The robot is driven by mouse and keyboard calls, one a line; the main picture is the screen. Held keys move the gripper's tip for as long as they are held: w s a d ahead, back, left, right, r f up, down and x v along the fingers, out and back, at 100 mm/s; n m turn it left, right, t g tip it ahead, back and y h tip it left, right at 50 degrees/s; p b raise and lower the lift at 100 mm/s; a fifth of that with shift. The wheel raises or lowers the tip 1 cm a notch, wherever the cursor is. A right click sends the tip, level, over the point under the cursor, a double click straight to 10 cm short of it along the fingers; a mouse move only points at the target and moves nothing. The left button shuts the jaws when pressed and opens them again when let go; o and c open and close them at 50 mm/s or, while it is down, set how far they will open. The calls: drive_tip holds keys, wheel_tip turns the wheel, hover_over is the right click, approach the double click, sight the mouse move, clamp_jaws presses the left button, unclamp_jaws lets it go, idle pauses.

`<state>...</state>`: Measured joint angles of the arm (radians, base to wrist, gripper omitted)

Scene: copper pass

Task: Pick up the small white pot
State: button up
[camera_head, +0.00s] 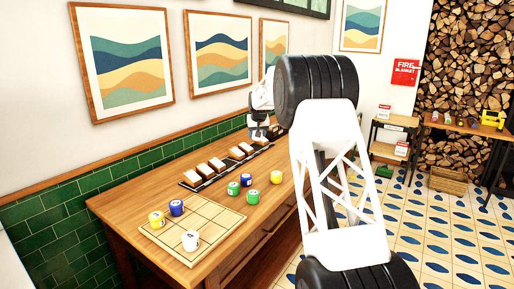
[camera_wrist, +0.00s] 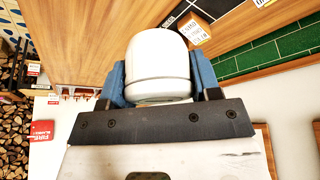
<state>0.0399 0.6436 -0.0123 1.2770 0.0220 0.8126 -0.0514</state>
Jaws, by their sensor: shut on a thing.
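The small white pot (camera_wrist: 158,58) is between the two blue fingers of my gripper (camera_wrist: 160,84) in the wrist view. The fingers touch it on both sides, and its rounded white body shows with a thin line near the lower rim. In the head view my gripper (camera_head: 258,131) is small, over the far end of the wooden table. The pot is too small there to make out clearly. I cannot tell from these frames how far the pot is from the tabletop.
On the wooden table (camera_head: 130,195) a grid board (camera_head: 160,236) bears yellow, blue and white (camera_head: 191,240) mugs. Several coloured mugs (camera_head: 253,196) stand beside it. A dark strip (camera_head: 193,186) with labelled blocks runs along the green tiled wall (camera_head: 75,225). The front right tabletop is clear.

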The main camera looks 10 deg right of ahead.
wheel_tip(320, 180, up, 8)
drive_tip(key=shift+f, duration=0.15)
drive_tip(key=shift+a, duration=0.1)
idle(0.7)
drive_tip(key=s+a+f, duration=0.7)
drive_tip(key=s+a, duration=0.1)
drive_tip(key=s, duration=0.3)
drive_tip(key=s+a+f+m, duration=0.1)
drive_tip(key=s+a+f, duration=0.6)
drive_tip(key=s, duration=0.5)
drive_tip(key=s+a+f+m+h, duration=0.1)
drive_tip(key=s+a+f, duration=0.6)
drive_tip(key=s+a, duration=0.3)
drive_tip(key=shift+s+a, duration=0.2)
drive_tip(key=shift+s, duration=0.35)
drive_tip(key=shift+s+a, duration=0.2)
drive_tip(key=shift+s, duration=0.35)
drive_tip(key=shift+w+a+f, duration=0.25)
drive_tip(key=shift+w+a, duration=0.45)
drive_tip(key=shift+w, duration=1.9)
drive_tip(key=shift+w+a+f, duration=0.2)
drive_tip(key=shift+w+a, duration=0.5)
drive_tip(key=shift+w, duration=1.85)
drive_tip(key=shift+w+a+f, duration=0.25)
drive_tip(key=shift+w+a, duration=0.45)
drive_tip(key=shift+w, duration=1.9)
drive_tip(key=shift+f, duration=0.1)
